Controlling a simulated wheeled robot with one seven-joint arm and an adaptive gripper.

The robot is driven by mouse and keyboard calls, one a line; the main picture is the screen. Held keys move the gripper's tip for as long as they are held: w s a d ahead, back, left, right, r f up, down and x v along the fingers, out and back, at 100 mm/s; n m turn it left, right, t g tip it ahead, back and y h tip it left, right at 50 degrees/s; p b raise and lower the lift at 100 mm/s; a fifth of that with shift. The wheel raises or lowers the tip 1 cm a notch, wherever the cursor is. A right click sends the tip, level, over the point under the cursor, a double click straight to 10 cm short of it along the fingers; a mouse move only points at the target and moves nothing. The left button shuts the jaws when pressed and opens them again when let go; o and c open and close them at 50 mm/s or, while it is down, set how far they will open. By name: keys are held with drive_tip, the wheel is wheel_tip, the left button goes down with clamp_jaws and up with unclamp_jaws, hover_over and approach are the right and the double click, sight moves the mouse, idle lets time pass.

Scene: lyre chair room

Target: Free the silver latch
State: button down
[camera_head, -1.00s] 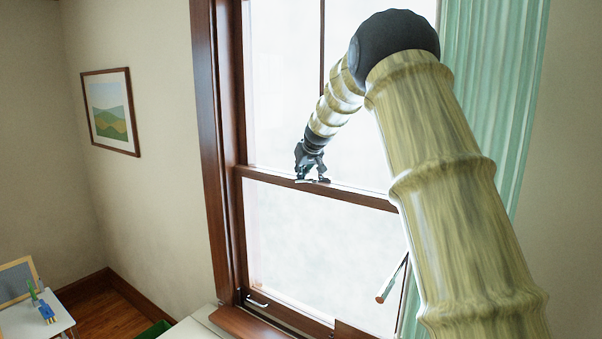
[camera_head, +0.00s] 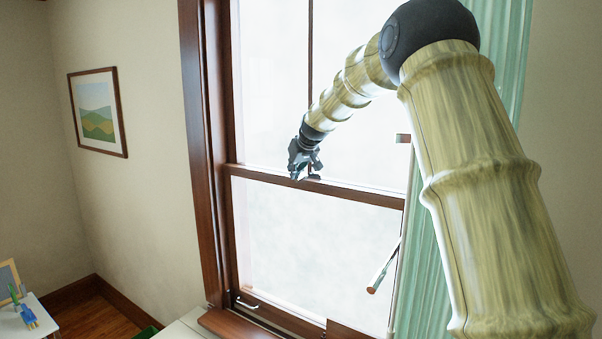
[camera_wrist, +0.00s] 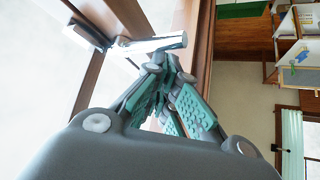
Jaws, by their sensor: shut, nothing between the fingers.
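In the head view my gripper (camera_head: 304,172) is at the window's middle rail (camera_head: 350,191). It mostly hides the latch there.
The brown-framed window has glass above and below the rail. A green curtain (camera_head: 428,250) hangs at its right. A thin rod with a reddish end (camera_head: 384,267) is near the window's lower right. A framed picture (camera_head: 98,111) hangs on the left wall. A small white table (camera_head: 40,318) stands lower left.

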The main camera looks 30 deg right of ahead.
drive_tip(key=shift+s+d+b, duration=0.35)
drive_tip(key=shift+s+b, duration=0.05)
drive_tip(key=shift+s, duration=0.25)
drive_tip(key=shift+s+d, duration=0.1)
drive_tip(key=shift+s, duration=0.05)
idle(0.4)
drive_tip(key=v, duration=1.2)
idle(0.4)
